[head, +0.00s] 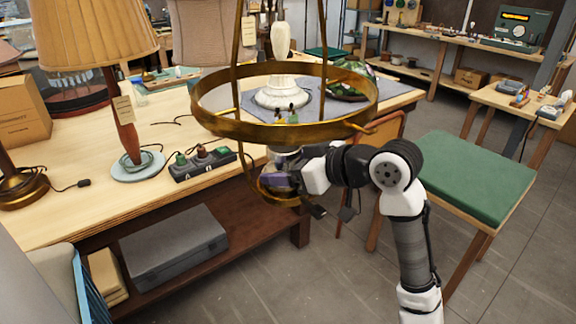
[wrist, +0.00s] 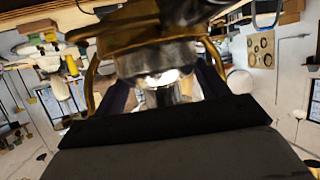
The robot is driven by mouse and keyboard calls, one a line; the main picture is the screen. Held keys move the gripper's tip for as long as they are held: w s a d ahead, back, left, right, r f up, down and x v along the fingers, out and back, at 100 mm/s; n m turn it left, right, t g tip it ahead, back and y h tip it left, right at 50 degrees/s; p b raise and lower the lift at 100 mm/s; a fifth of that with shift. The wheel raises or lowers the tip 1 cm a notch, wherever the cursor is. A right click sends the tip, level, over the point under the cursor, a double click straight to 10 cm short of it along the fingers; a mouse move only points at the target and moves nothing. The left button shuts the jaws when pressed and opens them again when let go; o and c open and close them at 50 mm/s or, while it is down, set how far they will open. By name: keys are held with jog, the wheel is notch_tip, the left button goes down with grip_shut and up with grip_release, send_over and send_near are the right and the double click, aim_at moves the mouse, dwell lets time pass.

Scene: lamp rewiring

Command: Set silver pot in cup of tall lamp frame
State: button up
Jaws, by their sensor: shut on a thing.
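The tall lamp frame (head: 355,127) is brass, with a wide ring and curved arms running down to a small cup (head: 268,190) in the head view. My gripper (head: 283,180) reaches in from the right below the ring, close to the cup. It is shut on the silver pot (head: 286,157), which shows as a shiny rounded body under the ring. In the wrist view the silver pot (wrist: 160,62) sits between my dark fingers, with brass parts of the frame (wrist: 100,42) around and in front of it. I cannot tell whether the pot touches the cup.
The wooden bench (head: 75,195) stands behind and left, with a power strip (head: 203,161), a shaded lamp (head: 124,120) and a white lamp base (head: 283,95) on it. A green-topped stool (head: 475,178) stands right of my arm. Dark cable ends hang below my gripper.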

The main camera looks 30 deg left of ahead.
jog(key=shift+f, duration=0.2)
dwell(0.3)
jog(key=o, duration=1.4)
jog(key=shift+c, duration=0.2)
